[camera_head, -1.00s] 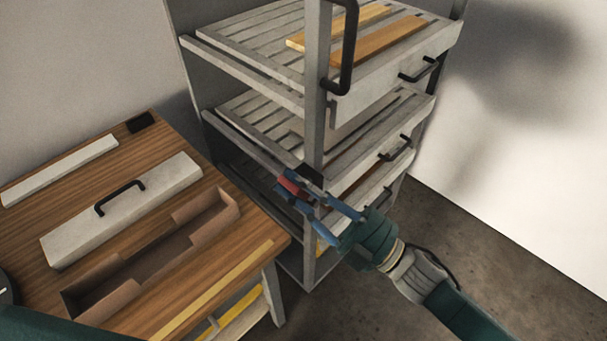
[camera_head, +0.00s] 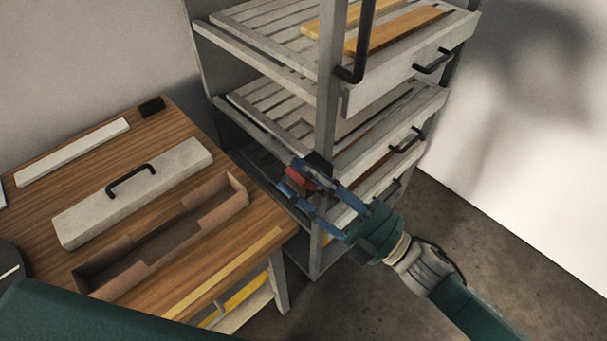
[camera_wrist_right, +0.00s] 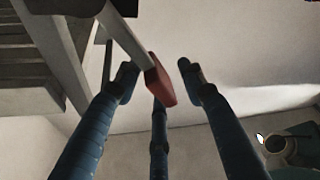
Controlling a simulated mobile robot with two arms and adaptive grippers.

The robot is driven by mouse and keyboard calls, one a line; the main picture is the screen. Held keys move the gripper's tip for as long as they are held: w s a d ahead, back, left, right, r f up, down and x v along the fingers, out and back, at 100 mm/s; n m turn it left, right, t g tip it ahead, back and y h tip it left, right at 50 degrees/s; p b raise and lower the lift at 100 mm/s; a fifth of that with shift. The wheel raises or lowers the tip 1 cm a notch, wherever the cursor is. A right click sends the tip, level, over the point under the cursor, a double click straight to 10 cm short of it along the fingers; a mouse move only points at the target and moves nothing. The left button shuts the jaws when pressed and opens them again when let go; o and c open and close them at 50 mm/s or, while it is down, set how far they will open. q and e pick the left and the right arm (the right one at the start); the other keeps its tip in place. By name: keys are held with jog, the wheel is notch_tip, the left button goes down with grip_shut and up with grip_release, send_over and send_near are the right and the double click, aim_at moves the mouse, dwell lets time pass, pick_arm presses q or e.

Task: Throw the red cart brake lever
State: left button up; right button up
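The red brake lever (camera_head: 301,179) is on the front post of the grey cart (camera_head: 327,110), beside the middle shelves. My right gripper (camera_head: 291,178) is at the lever, with blue fingers on either side of it. In the right wrist view, the lever's red end (camera_wrist_right: 160,82) lies between the spread fingers (camera_wrist_right: 157,76). A gap shows between the red end and the right finger; contact with the left finger or the middle one is unclear. The fingers partly hide the lever in the head view. My left gripper is out of view.
The cart's top tray (camera_head: 390,83) carries wooden strips (camera_head: 398,32). A wooden table (camera_head: 235,255) on the left holds a grey lid with a black handle (camera_head: 133,195) and an open brown box (camera_head: 164,246). Open floor (camera_head: 465,235) lies right of the cart.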

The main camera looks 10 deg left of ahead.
jog(key=v, duration=1.2)
dwell(0.3)
